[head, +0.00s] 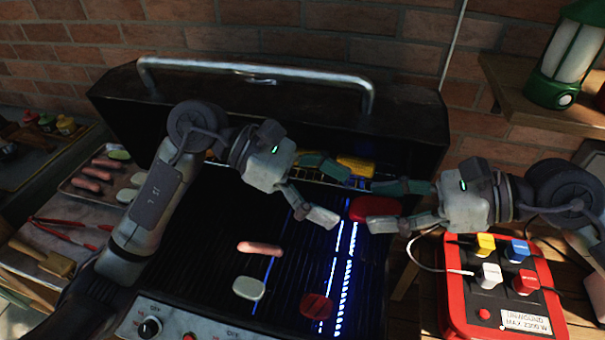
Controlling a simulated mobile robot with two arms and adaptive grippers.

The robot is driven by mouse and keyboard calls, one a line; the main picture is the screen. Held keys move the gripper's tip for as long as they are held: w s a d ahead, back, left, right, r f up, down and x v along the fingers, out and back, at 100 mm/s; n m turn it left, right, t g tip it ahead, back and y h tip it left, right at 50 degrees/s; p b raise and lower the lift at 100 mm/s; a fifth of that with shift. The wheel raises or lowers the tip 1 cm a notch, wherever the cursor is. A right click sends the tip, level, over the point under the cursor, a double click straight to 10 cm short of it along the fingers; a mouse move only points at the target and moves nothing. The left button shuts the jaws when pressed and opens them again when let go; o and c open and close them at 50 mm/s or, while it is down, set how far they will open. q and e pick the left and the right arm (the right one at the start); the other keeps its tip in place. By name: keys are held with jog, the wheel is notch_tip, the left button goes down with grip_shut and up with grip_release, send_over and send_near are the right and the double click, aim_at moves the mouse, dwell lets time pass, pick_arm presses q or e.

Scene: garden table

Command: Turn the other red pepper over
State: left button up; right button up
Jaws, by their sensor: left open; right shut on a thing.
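One red pepper piece (358,208) is at the right side of the grill, in the fingers of my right gripper (380,207), which is shut on it. A finger hides part of this piece. My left gripper (336,193) is open and empty, just left of the held piece. Another red pepper piece (316,307) lies on the grill grate (215,225) near the front, dark marks on its upper face. Neither gripper is near it.
A sausage (260,249) and a pale green slice (248,288) lie on the grate. Yellow food (356,166) sits on the rear rack. The raised lid (250,110) stands behind. A red box with coloured plugs (500,285) is right; a food tray (75,185) is left.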

pick_arm(q)
jog(key=shift+x, duration=0.85)
jog(key=c, duration=1.1)
jog(key=shift+c, duration=0.6)
pick_arm(e)
jog(key=o, duration=1.1)
jog(key=shift+d, duration=0.1)
